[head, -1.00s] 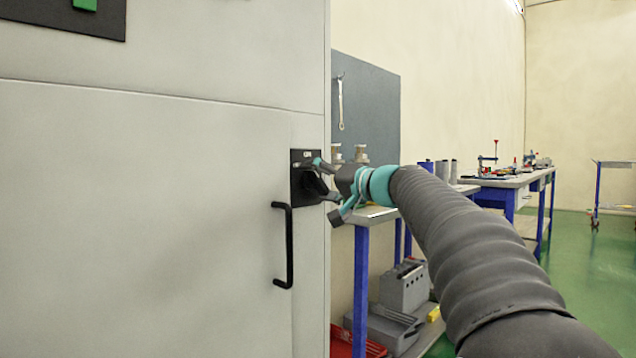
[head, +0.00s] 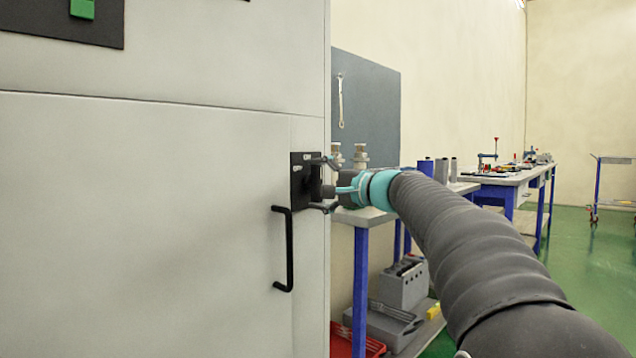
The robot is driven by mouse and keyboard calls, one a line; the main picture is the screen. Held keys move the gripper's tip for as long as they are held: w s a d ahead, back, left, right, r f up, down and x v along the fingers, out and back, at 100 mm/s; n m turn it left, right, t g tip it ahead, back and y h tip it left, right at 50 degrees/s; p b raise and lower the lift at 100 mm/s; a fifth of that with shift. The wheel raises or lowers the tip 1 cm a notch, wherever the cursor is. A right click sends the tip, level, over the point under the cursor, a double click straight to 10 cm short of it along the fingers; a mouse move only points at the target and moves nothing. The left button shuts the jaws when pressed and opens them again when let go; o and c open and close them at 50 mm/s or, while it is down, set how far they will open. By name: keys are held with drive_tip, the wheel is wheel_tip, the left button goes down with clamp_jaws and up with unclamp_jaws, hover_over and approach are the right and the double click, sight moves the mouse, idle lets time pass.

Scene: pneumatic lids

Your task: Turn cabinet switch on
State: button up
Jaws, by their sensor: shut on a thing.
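The cabinet switch (head: 299,192) is a black square plate with a dark knob, on the right edge of the grey cabinet front (head: 150,200). Small light marks show near the plate's top and left. My gripper (head: 324,184) is at the switch, with one finger above and one below the knob, shut on it. The gripper's body and fingers hide part of the knob, so its exact angle is hard to read.
A black door handle (head: 289,250) stands out from the cabinet just below the switch. A workbench (head: 362,217) with blue legs and metal fittings is behind my gripper. Grey and red bins sit low under it. Green floor is open at the right.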

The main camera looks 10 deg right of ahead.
idle(0.4)
drive_tip(key=o, duration=0.9)
drive_tip(key=shift+d, duration=0.1)
drive_tip(key=v, duration=1.2)
